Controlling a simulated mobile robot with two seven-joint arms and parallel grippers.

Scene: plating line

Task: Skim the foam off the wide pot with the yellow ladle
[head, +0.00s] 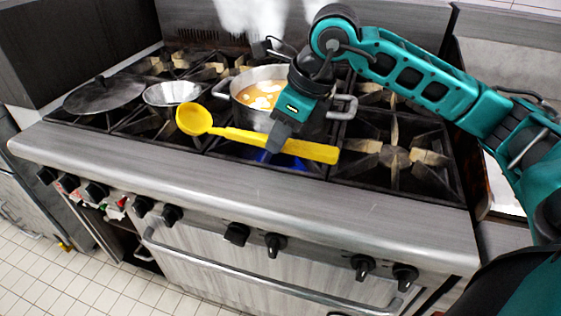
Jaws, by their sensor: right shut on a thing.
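The yellow ladle (230,132) is held level in front of the wide pot, its bowl to the left and its handle end to the right. My right gripper (278,138) is shut on the ladle's handle. The wide pot (248,113) is a steel pot with two side handles on a burner with a blue flame. White foam patches (262,101) float on its orange-brown liquid, and steam rises behind it. My right gripper and wrist hide the pot's right part. My left gripper is not in view.
A steel bowl (172,93) stands on the stove left of the pot. A dark round lid (104,95) lies at the far left. The burner grate (396,155) at the right is empty. The stove's front ledge (250,192) is clear.

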